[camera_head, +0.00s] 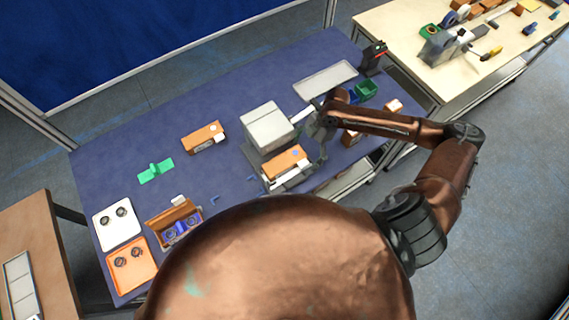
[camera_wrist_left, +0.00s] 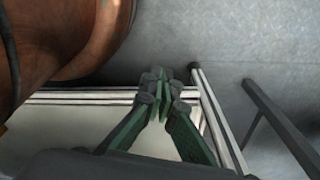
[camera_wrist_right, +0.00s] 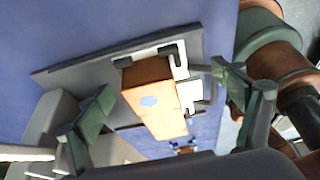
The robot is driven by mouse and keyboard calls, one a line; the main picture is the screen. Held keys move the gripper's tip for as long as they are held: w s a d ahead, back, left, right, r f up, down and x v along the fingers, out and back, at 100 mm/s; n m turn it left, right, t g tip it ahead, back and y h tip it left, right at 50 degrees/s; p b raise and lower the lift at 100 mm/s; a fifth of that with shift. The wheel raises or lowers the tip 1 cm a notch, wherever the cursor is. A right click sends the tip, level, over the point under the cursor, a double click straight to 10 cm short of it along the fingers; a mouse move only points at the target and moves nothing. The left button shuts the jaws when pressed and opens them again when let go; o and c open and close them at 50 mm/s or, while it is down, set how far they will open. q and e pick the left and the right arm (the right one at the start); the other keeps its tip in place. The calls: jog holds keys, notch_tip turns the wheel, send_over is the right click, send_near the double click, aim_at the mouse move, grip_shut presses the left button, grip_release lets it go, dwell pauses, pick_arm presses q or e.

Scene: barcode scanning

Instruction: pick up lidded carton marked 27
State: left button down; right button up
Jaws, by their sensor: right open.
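An orange-brown carton (camera_head: 286,161) with a white side sits on a grey stand (camera_head: 291,181) at the table's front edge. In the right wrist view the same carton (camera_wrist_right: 150,88) shows a blue mark on top. My right gripper (camera_head: 318,140) is open beside the stand. In its wrist view the fingers (camera_wrist_right: 167,112) are apart, with the carton between them in the picture and no clear contact. Another orange-brown carton (camera_head: 204,137) with a white label lies farther left. No number is readable on either. My left gripper (camera_wrist_left: 162,88) is shut and empty, away from the cartons.
A white-grey box-shaped unit (camera_head: 267,127) stands behind the stand. An open carton (camera_head: 174,222), a white tray (camera_head: 117,224) and an orange tray (camera_head: 130,264) are at the left. A green bin (camera_head: 367,89) and a flat grey tray (camera_head: 324,78) are at the right.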

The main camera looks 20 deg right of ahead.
jog(key=c, duration=1.3)
pick_arm(q)
jog(key=shift+s+a, duration=0.15)
jog(key=shift+s, duration=0.6)
pick_arm(e)
jog(key=shift+c, duration=0.2)
jog(key=shift+s, duration=0.1)
